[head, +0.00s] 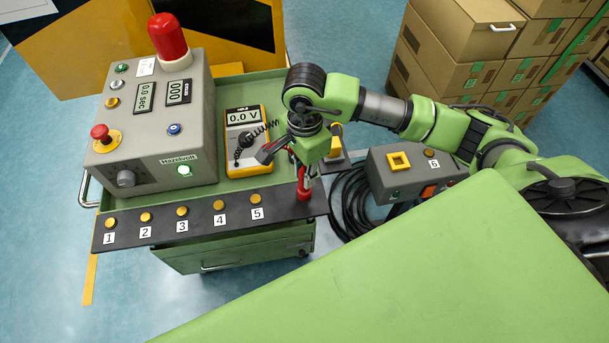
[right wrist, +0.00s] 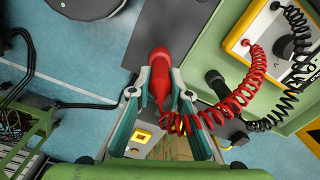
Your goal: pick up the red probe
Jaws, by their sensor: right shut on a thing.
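The red probe (head: 304,187) is upright at the right end of the dark numbered strip (head: 193,225). My right gripper (head: 302,172) is shut on it from above. In the right wrist view the probe (right wrist: 160,65) lies between the two fingers of the gripper (right wrist: 160,80). A coiled red cord (right wrist: 245,88) runs from it toward the yellow multimeter (right wrist: 262,40). I cannot tell whether the probe's lower end touches the strip. In the head view the multimeter (head: 247,140) reads 0.0 V. My left gripper is not in view.
A grey control box (head: 158,140) with a red beacon (head: 169,38) stands left on the green cart (head: 240,262). A grey box marked 6 (head: 402,165) and black cables (head: 352,195) are to the right. Cardboard boxes (head: 458,70) are stacked behind. A green surface (head: 430,280) fills the front right.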

